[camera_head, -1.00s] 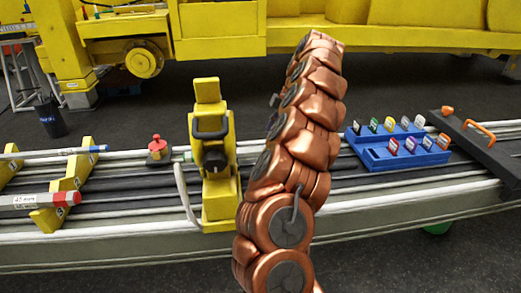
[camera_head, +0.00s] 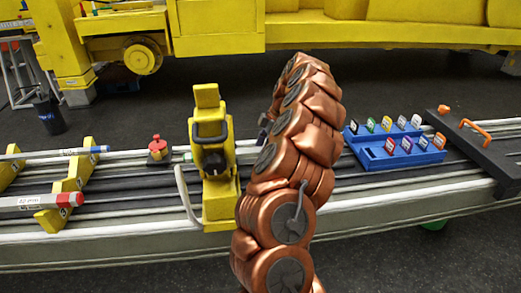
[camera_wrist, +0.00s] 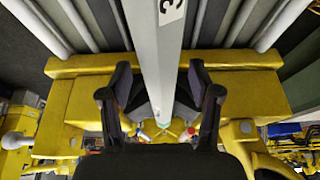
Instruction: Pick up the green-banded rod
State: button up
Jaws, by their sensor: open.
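In the wrist view, a pale grey rod (camera_wrist: 158,55) with a dark marking, partly cut off at the top edge, runs between the two fingers of my gripper (camera_wrist: 160,76). The fingers are open, one on each side of the rod, with gaps. A yellow support (camera_wrist: 75,100) lies behind the rod. In the head view, a small green band (camera_head: 187,157) shows just left of the yellow clamp-like stand (camera_head: 218,205).
Rods with blue (camera_head: 97,149) and red (camera_head: 70,199) ends lie across yellow notched supports (camera_head: 65,185) at left. A red knob (camera_head: 158,147) stands near the stand. A blue rack (camera_head: 400,157) with coloured tags and a dark bar with orange handles (camera_head: 478,131) are at right.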

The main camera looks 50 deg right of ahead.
grip_shut()
dwell(0.5)
